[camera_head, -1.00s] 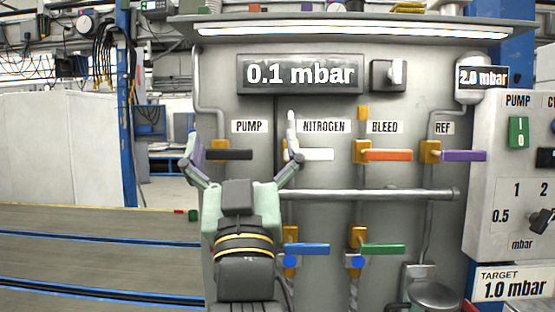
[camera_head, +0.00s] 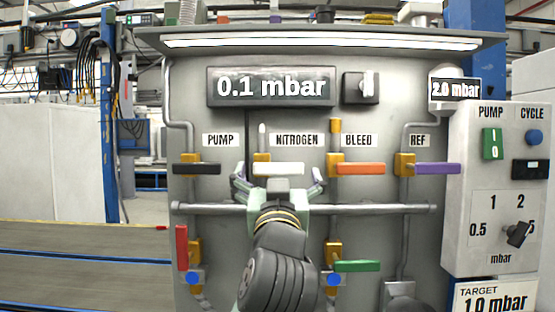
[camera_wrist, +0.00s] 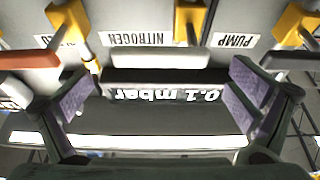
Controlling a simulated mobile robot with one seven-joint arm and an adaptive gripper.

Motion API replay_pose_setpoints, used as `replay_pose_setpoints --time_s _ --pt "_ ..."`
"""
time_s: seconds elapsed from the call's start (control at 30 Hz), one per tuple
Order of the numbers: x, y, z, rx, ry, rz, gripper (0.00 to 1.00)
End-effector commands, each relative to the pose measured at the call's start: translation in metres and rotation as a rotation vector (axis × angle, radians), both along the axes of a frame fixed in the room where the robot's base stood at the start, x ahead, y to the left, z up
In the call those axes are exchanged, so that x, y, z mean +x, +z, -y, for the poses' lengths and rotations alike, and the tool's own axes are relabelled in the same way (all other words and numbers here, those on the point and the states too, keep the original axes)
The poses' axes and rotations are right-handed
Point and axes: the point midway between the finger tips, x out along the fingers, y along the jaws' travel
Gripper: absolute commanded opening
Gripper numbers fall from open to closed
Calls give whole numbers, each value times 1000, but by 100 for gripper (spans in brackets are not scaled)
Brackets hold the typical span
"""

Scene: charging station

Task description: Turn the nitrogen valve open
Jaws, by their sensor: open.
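The nitrogen valve has a white bar handle (camera_head: 278,168), lying level to the right of its yellow body (camera_head: 262,160), under the NITROGEN label (camera_head: 296,140). In the wrist view, which is upside down, the white handle (camera_wrist: 158,60) lies across the middle. My gripper (camera_head: 278,176) is open in front of the handle, with one finger toward each end of it. In the wrist view my gripper (camera_wrist: 163,88) has its purple pads wide apart, and the handle appears between and beyond them. No contact shows. My wrist hides the panel below.
The black pump handle (camera_head: 197,169) is to the left, the orange bleed handle (camera_head: 360,169) close to the right. A horizontal pipe (camera_head: 380,209) crosses below. Red (camera_head: 182,247) and green (camera_head: 357,266) handles are lower. The display (camera_head: 270,87) reads 0.1 mbar.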

Motion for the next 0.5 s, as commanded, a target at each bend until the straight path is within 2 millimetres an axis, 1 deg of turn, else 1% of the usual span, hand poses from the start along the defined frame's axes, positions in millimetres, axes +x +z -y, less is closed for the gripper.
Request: replay_pose_setpoints --time_s 0.03,0.1,0.2,0.33,0.5 --pt "9 6 0 1 1 -3 100" --pt "19 9 0 1 3 -2 100" --pt "29 13 -1 0 2 -1 100" --pt "36 15 0 0 2 0 100" --pt "38 15 0 1 1 1 100"
